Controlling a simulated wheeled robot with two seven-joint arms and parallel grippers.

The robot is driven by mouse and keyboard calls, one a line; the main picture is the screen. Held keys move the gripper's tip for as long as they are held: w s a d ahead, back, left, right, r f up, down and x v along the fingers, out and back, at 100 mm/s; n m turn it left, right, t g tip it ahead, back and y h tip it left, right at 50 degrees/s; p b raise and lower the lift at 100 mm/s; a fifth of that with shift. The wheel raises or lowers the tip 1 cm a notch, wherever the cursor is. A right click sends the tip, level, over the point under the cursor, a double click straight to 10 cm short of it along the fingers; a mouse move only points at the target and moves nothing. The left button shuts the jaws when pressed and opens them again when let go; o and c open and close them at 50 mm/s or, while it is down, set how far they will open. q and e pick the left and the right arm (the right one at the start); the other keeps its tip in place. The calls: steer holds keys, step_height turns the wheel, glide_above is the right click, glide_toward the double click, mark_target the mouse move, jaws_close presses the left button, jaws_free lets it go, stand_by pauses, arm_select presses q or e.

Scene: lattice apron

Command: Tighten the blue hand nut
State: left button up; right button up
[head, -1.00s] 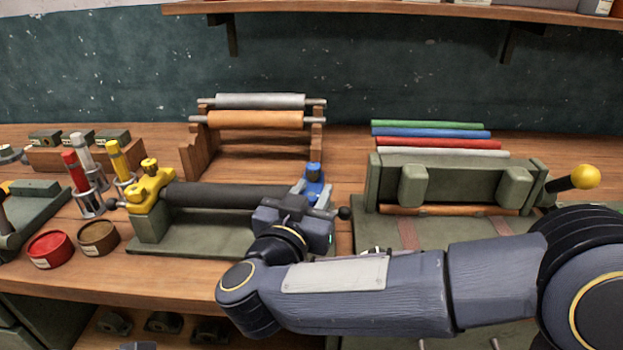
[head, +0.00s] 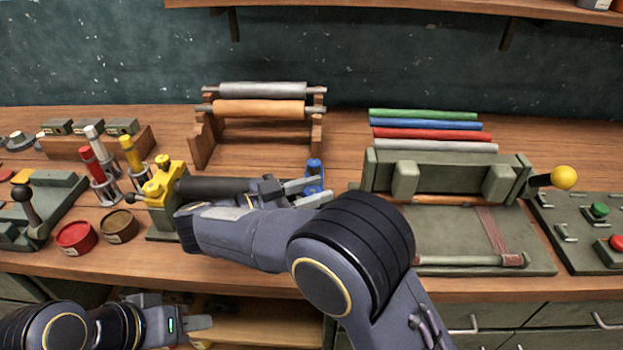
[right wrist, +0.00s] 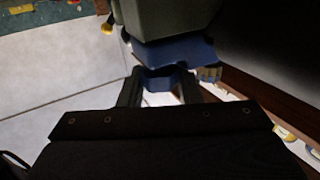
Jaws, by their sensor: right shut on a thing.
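The blue hand nut (right wrist: 160,82) is between the two fingers of my right gripper (right wrist: 160,92) in the right wrist view, in front of a wider blue block (right wrist: 180,50). In the head view, my right gripper (head: 312,191) reaches the blue fitting (head: 314,166) at the right end of a dark roller (head: 215,187). It is shut on the nut, which the fingers and arm partly hide. My left gripper (head: 200,331) is low at the left, below the bench front and empty-looking; its finger gap is unclear.
A yellow fitting (head: 165,181) carries the roller's left end. Ink tins (head: 77,238) and coloured tubes stand left. A rack with grey and orange rolls (head: 258,108) is behind. A green press with a yellow-knobbed lever (head: 564,178) stands right. My right arm covers the bench front.

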steer(key=shift+f+m+g+h+p, duration=0.1)
steer(key=shift+m+g+h+p, duration=0.2)
steer(key=shift+m+g+p, duration=0.15)
steer(key=shift+g, duration=0.25)
steer(key=o, duration=0.7)
steer(key=shift+d, duration=0.1)
steer(key=shift+v, duration=3.9)
steer(key=shift+o, duration=0.2)
steer(key=shift+f, duration=0.1)
